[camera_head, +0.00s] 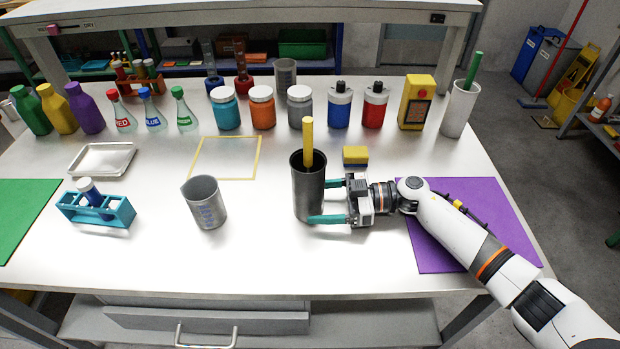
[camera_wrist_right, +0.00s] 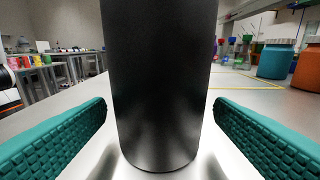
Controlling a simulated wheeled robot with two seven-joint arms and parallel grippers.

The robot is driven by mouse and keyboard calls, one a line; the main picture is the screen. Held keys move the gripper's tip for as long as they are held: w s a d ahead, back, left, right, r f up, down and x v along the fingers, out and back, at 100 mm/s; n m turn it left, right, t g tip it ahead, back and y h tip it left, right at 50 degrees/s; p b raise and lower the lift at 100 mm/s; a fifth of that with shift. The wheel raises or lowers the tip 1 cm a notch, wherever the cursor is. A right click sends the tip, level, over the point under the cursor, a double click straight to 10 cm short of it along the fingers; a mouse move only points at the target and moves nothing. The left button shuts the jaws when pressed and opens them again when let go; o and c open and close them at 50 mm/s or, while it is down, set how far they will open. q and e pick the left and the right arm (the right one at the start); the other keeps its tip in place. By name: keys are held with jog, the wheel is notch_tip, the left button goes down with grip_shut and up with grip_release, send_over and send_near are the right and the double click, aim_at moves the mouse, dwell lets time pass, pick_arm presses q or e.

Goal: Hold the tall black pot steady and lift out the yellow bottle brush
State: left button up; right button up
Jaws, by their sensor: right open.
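The tall black pot (camera_head: 308,191) stands upright on the white table, right of the grey measuring cup. The yellow bottle brush (camera_head: 307,143) stands in it, its handle sticking straight up above the rim; its lower part is hidden inside. My right gripper (camera_head: 318,202) comes from the right, its teal fingers open on either side of the pot. In the right wrist view the pot (camera_wrist_right: 160,80) fills the middle between the fingers, with a visible gap to each. The brush is out of that view. My left gripper is not in view.
A grey measuring cup (camera_head: 205,203) stands left of the pot. A yellow sponge (camera_head: 355,156) lies behind my gripper. A yellow square outline (camera_head: 226,178) marks bare table behind. Jars and bottles line the back, including an orange jar (camera_head: 262,107). A purple mat (camera_head: 470,225) lies under my right arm.

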jog(key=shift+a+f, duration=0.1)
jog(key=shift+a, duration=0.65)
jog(key=c, duration=0.7)
dwell(1.1)
